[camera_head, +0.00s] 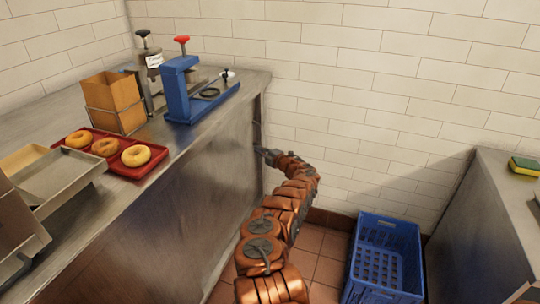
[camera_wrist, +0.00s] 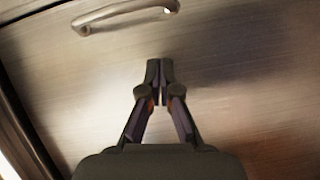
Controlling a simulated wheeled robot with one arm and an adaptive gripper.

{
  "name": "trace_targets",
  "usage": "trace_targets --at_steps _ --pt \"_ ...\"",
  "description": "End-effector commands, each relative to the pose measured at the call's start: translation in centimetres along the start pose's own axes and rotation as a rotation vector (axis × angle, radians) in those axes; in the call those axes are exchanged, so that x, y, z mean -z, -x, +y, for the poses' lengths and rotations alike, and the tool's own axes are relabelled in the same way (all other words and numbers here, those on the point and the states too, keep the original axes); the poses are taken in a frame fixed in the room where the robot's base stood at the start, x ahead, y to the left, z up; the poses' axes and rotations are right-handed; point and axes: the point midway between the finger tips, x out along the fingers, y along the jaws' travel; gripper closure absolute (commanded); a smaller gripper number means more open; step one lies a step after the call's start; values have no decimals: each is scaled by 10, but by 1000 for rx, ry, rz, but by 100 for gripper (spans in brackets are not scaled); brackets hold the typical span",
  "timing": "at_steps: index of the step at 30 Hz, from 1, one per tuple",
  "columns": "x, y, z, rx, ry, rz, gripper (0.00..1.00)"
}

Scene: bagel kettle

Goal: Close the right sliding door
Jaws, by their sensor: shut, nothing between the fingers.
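A brushed metal door panel (camera_wrist: 240,100) fills most of the wrist view, with a curved metal handle (camera_wrist: 125,12) at the top, left of centre. A dark edge runs along the panel's left side. In the head view the metal front of the counter (camera_head: 190,195) runs toward the back wall. My gripper (camera_head: 262,153) is at its far end, close to the wall. In the wrist view my gripper (camera_wrist: 160,68) is shut and empty, its fingertips below and right of the handle. I cannot tell whether the fingertips touch the panel.
On the counter top are a red tray (camera_head: 128,170) of bagels, a paper bag in a rack (camera_head: 115,100) and a blue press (camera_head: 180,90). A blue crate (camera_head: 385,260) stands on the floor right of my arm. A second counter (camera_head: 490,220) is at the right.

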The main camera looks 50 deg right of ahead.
Motion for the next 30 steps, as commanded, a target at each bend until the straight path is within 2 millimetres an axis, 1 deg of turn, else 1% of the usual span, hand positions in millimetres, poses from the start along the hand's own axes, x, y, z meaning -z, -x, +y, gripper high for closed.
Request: trace_targets --at_steps 12,18,24,30 --pt "1 46 0 1 -2 1 100" --pt "0 63 0 1 1 0 100" --pt "2 69 0 0 1 3 100" --pt "1 69 0 0 0 2 100"
